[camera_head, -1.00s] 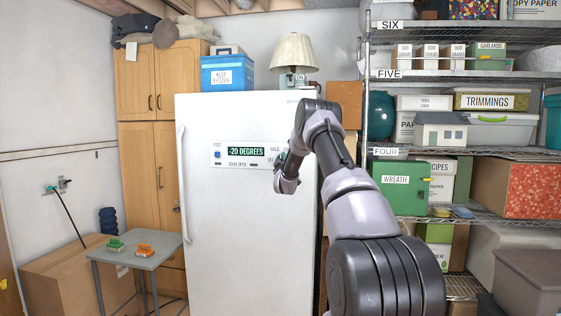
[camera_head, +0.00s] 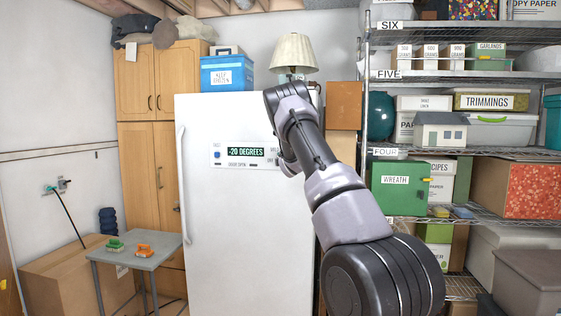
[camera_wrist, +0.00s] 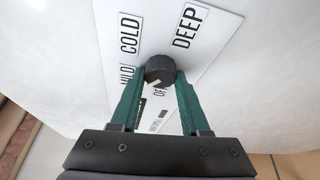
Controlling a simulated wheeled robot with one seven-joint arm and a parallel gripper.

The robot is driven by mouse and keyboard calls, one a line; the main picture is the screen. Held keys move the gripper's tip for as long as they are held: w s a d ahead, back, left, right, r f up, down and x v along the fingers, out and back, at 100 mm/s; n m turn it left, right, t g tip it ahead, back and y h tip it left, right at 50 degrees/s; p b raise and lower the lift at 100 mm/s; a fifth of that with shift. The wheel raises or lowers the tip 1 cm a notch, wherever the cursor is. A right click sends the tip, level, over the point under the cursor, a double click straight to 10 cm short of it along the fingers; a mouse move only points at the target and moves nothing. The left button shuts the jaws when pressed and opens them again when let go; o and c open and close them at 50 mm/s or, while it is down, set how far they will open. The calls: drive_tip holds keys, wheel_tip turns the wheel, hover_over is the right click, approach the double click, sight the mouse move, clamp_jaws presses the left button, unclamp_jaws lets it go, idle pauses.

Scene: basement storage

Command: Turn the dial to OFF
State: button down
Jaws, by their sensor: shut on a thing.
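The dial (camera_wrist: 159,69) is a dark round knob on a white panel (camera_wrist: 200,55) in the wrist view. My gripper (camera_wrist: 160,78) has its two green fingers on either side of the dial, shut on it. The labels COLD, DEEP and MILD show around the dial. The OFF label is partly covered, just below the dial between the fingers. I cannot tell clearly where the dial points. In the head view the white freezer (camera_head: 235,215) carries the panel, with a display (camera_head: 245,152) reading -20 DEGREES. My arm hides the dial and fingers there.
A metal shelf (camera_head: 480,153) with boxes and bins stands at the right. A lamp (camera_head: 294,52) and a blue bin (camera_head: 227,73) stand on top of the freezer. A small grey table (camera_head: 135,257) with two brushes is at the left.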

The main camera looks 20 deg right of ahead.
drive_tip(key=n+g+h, duration=0.1)
drive_tip(key=n+g, duration=0.1)
drive_tip(key=n, duration=0.2)
drive_tip(key=n+g, duration=0.1)
drive_tip(key=n, duration=0.2)
drive_tip(key=shift+n+g+h, duration=0.4)
idle(0.4)
drive_tip(key=shift+c, duration=1.9)
unclamp_jaws()
drive_tip(key=shift+a, duration=0.1)
